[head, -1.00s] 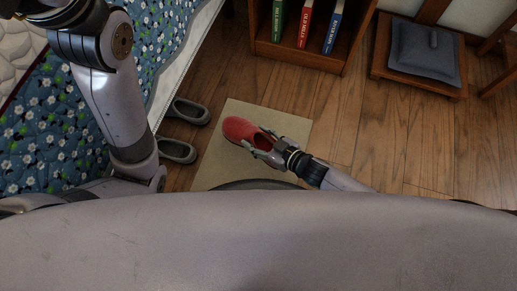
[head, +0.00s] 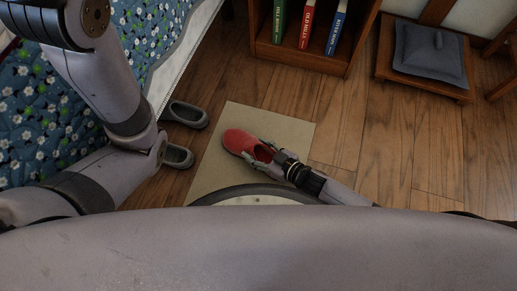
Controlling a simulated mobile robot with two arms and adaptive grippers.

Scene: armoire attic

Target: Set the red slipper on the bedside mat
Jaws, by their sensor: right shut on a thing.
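The red slipper (head: 241,141) is over the beige bedside mat (head: 215,176), toe pointing up-left. My right gripper (head: 262,150) is shut on its heel end, with one finger on each side of the opening. From this top view I cannot tell whether the slipper touches the mat or hangs just above it. My left arm comes in from the left, but its gripper is outside the view.
Two grey slippers (head: 187,114) (head: 177,157) stand on the wooden floor between the bed (head: 70,100) and the mat. A bookcase (head: 303,58) with several books is at the top. A low wooden seat with a grey cushion (head: 430,52) is at the top right. Floor right of the mat is clear.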

